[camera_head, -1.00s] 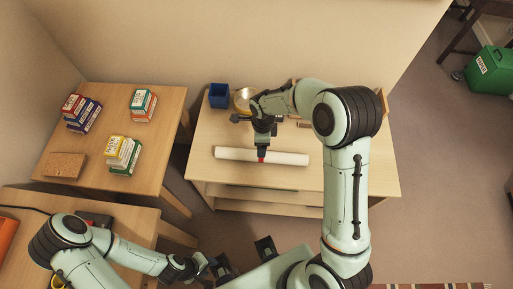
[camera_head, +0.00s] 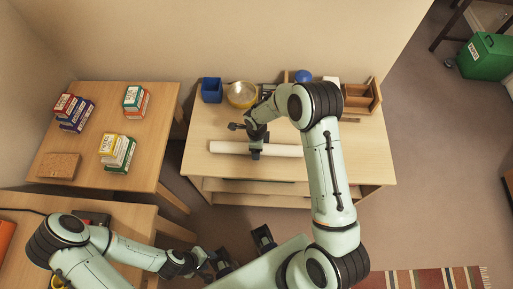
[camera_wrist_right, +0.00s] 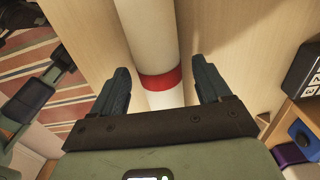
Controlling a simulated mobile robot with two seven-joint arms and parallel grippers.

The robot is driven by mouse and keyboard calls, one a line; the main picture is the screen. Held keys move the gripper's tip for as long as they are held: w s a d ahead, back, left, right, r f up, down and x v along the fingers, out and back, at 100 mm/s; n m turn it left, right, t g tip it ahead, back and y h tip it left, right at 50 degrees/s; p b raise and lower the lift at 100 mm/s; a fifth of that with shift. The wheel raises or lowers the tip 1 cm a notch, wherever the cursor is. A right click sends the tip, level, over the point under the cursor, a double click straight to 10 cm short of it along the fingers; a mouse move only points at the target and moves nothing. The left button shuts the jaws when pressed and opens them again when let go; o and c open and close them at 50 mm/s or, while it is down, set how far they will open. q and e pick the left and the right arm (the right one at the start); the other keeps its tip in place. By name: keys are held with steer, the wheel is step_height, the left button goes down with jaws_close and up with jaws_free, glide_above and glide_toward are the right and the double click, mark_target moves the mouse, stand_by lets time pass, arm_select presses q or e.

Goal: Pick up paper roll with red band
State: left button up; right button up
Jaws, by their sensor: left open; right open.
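The white paper roll (camera_head: 228,147) lies across the front part of the desk top. In the right wrist view its red band (camera_wrist_right: 161,79) lies between the two fingers of my right gripper (camera_wrist_right: 163,75), with a gap on each side. In the head view my right gripper (camera_head: 257,150) is over the middle of the roll and hides the band. It is open. My left gripper (camera_head: 243,251) is open and empty, low in the picture, in front of the desk and away from the roll.
A blue cup (camera_head: 211,90), a yellow bowl (camera_head: 242,94) and a wooden organizer (camera_head: 360,97) stand along the back of the desk (camera_head: 350,155). A side table (camera_head: 60,140) at left holds several small boxes. A green bin (camera_head: 487,57) stands at far right.

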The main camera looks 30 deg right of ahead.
steer(key=shift+f, duration=0.5)
steer(key=c, duration=1.1)
steer(key=shift+r, duration=0.15)
steer(key=shift+c, duration=0.2)
